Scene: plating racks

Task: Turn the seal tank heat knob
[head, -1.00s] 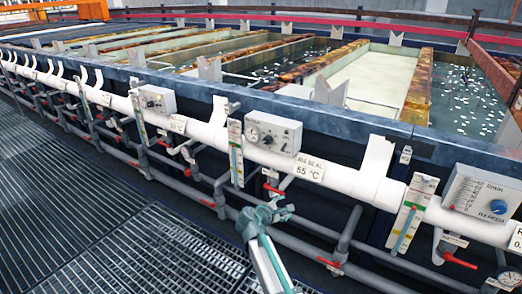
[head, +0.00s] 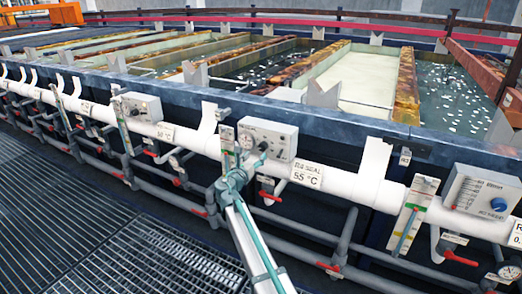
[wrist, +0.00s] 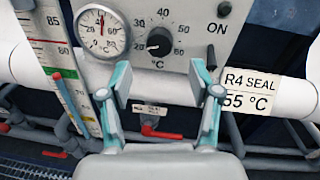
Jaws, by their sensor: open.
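The seal tank heat knob (wrist: 160,42) is a round black dial with a white mark and a numbered scale in °C. It sits on a grey control box (head: 284,141) beside the R4 SEAL 55 °C label (wrist: 250,88). In the head view the knob (head: 263,146) is small, just above my gripper (head: 240,176). In the wrist view my gripper (wrist: 160,80) is open and empty, its teal fingers spread below the knob, one to each side. The fingers appear apart from the knob.
A round gauge (wrist: 102,32) is left of the knob, and an ON switch (wrist: 212,57) is right of it. A thermometer strip (wrist: 62,75) stands further left. A red valve handle (wrist: 160,133) shows below, between the fingers. White pipe (head: 345,183) runs along the tank front.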

